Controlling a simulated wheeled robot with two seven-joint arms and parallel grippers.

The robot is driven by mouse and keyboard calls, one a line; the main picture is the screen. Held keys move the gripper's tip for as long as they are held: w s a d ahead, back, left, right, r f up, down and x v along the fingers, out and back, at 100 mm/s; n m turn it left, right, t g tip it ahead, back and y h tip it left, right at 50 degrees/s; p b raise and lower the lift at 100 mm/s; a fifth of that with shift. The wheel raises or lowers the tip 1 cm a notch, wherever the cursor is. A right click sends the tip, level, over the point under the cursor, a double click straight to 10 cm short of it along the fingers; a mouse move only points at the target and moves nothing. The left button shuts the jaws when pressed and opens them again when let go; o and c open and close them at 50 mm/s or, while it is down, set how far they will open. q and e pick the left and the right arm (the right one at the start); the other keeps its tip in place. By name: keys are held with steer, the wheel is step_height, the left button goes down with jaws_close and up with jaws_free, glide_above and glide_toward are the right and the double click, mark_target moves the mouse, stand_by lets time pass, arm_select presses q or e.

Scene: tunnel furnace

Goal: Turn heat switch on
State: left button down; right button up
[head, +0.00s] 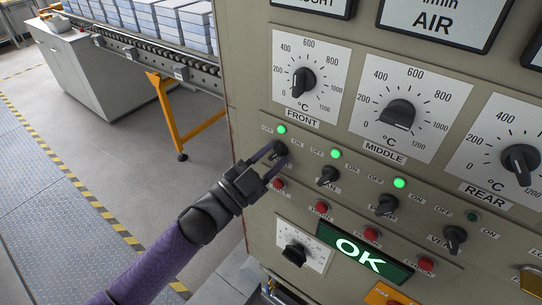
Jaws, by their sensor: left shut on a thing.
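A row of black rotary switches runs across the beige furnace panel, each with OFF and ON marks. My left gripper (275,156) is at the leftmost switch (281,149), its fingers shut on the knob. The gripper hides the label under this switch and part of its knob, so its exact turn is hard to tell. The green lamp (281,129) above it is lit. My right gripper is not in view.
Other switches (327,176) stand to the right; two have lit lamps, and the far-right lamp (472,215) is dark. Red buttons (321,207) sit just below. Temperature dials (304,82) are above, and a green OK display (364,251) is below. Open floor lies left.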

arm_select(q)
steer(key=c, duration=0.7)
jaws_free()
steer(key=b+v, duration=0.1)
steer(key=v, duration=0.9)
